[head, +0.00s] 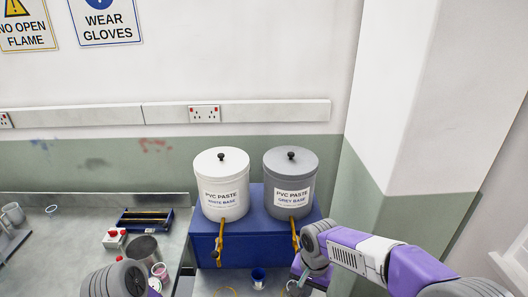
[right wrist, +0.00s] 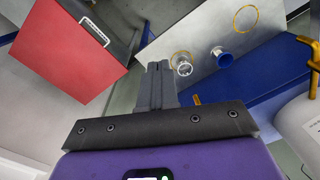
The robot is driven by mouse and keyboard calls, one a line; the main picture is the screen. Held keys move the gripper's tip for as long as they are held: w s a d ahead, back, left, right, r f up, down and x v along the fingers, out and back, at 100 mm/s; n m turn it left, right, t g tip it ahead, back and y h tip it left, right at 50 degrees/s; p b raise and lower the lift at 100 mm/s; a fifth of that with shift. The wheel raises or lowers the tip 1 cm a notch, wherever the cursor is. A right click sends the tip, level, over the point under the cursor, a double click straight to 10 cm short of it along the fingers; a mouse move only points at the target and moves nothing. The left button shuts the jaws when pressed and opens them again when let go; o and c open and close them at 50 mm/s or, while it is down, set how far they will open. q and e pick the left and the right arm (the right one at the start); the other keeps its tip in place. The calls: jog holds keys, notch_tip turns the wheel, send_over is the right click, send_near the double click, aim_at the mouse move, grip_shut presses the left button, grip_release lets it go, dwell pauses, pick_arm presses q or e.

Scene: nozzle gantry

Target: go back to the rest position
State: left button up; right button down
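My right gripper (right wrist: 159,68) points down with its two grey fingers together and nothing visible between them. In the head view the purple right arm comes in from the right, and its gripper (head: 303,278) is low in front of the blue stand, partly hidden by the arm. In the head view only a grey joint of my left arm shows at the bottom left; the left gripper is out of the picture.
White (head: 222,185) and grey (head: 291,183) paste tubs with yellow taps stand on a blue stand (head: 205,250). A blue cup (head: 258,278) is below. The wrist view shows a clear cup (right wrist: 182,66) beside the fingers and a red panel (right wrist: 70,50). A wall corner (head: 400,130) rises right.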

notch_tip(320, 180, down, 8)
jog(key=w+b, duration=0.1)
jog(key=w, duration=0.1)
pick_arm(q)
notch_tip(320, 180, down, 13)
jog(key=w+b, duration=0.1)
jog(key=b, duration=0.9)
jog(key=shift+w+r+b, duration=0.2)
jog(key=shift+b, duration=0.1)
pick_arm(e)
jog(key=s+f+y, duration=0.1)
jog(key=s+f, duration=0.4)
jog(key=f, duration=0.6)
jog(key=s+a+f+n+y, duration=0.1)
jog(key=s+f, duration=0.4)
jog(key=f, duration=0.6)
jog(key=s+f+n+y, duration=0.1)
jog(key=s+f, duration=0.5)
jog(key=f, duration=0.5)
jog(key=shift+a+t+y, duration=0.25)
jog(key=shift+t+y, duration=0.05)
